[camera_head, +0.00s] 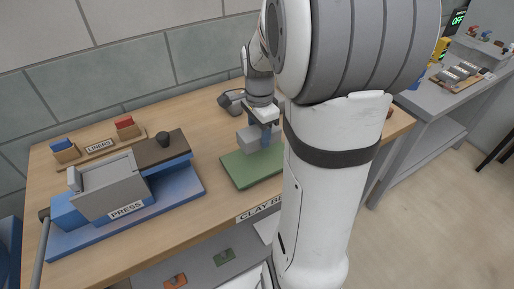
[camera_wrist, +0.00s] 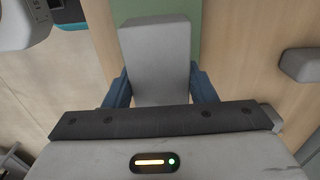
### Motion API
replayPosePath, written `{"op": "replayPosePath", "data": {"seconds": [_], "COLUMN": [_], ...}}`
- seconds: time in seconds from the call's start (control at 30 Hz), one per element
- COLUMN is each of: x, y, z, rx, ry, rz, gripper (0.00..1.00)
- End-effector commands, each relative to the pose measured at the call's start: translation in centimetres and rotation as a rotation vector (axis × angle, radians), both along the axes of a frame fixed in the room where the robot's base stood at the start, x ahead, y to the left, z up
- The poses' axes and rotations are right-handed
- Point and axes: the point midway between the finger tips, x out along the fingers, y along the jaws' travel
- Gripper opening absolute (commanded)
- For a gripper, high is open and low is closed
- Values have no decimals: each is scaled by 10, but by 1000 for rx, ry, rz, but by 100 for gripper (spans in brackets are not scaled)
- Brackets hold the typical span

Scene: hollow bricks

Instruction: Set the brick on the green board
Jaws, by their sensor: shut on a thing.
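My gripper (camera_head: 266,138) is shut on a light grey brick (camera_head: 248,139), over the back part of the green board (camera_head: 252,173). In the wrist view the brick (camera_wrist: 155,55) sits between the two blue fingers of my gripper (camera_wrist: 160,88), with its long side pointing away from the palm. The green board (camera_wrist: 152,8) shows behind and beside it there. I cannot tell whether the brick's underside touches the board. My own arm hides the board's right side in the head view.
A blue-based press (camera_head: 120,200) stands left of the board on the wooden table (camera_head: 205,212). A holder labelled LINERS (camera_head: 99,146) is behind it. A dark grey object (camera_head: 230,100) lies near the wall. A grey block (camera_wrist: 303,65) shows at the wrist view's right.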

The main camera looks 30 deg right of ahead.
Motion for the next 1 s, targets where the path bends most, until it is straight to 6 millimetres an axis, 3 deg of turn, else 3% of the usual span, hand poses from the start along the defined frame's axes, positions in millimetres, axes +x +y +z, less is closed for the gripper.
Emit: {"op": "replayPosePath", "data": {"seconds": [0.1, 0.5, 0.93, 0.97, 1.0], "x": [0, 0, 0, 0, 0], "y": [0, -1, -1, -1, -1], "z": [-20, -64, -72, -72, -71], "rx": [1, 0, -1, 0, 0], "ry": [2, 1, -2, -1, -1], "rz": [0, -2, -3, -3, -3], "gripper": [12, 12, 12, 52, 56]}}
